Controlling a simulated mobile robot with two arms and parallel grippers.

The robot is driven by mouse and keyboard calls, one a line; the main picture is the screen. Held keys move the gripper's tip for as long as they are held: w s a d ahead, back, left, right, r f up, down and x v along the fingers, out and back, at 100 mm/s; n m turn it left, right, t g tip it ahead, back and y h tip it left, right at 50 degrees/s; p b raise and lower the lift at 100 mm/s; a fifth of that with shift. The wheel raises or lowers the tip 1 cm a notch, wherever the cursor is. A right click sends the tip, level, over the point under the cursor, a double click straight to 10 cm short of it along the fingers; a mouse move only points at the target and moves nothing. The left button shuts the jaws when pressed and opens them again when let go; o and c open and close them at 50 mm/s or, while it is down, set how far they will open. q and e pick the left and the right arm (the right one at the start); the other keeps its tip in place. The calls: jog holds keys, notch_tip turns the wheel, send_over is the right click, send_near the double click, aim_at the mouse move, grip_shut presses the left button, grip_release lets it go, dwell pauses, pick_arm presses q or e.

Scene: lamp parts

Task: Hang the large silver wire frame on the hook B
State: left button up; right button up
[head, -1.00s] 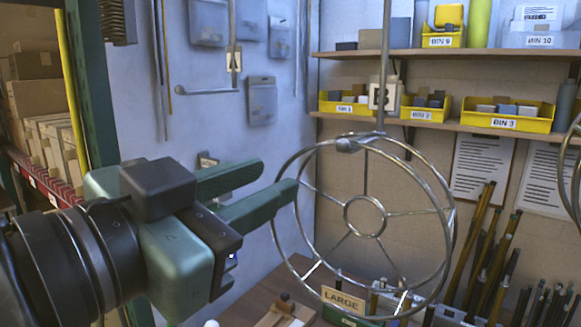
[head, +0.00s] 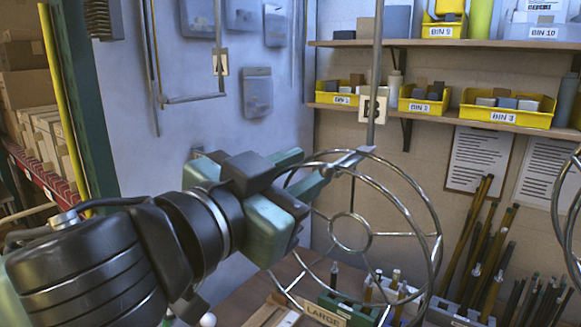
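The large silver wire frame (head: 439,237), two rings joined by thin bars with a small inner ring, is upright right of centre in the head view. Its top rim is at the lower arm of hook B (head: 352,160), a grey rod carrying a "B" label (head: 372,109). The frame appears to hang there, though the exact contact is hard to tell. My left gripper (head: 314,167) is at the frame's upper left, its green fingers apart with nothing visibly clamped between them. One fingertip overlaps the rim in the picture; touching cannot be told. My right gripper is not in view.
Another hook rod (head: 195,98) is on the left wall. Shelves with yellow bins (head: 505,116) are at the back right. Below the frame are a "LARGE" sign (head: 324,315) and a green rack (head: 350,306). Another wire frame (head: 563,220) is cut off at the right edge.

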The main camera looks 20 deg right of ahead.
pick_arm(q)
grip_shut()
dwell(0.8)
dwell(1.0)
grip_release()
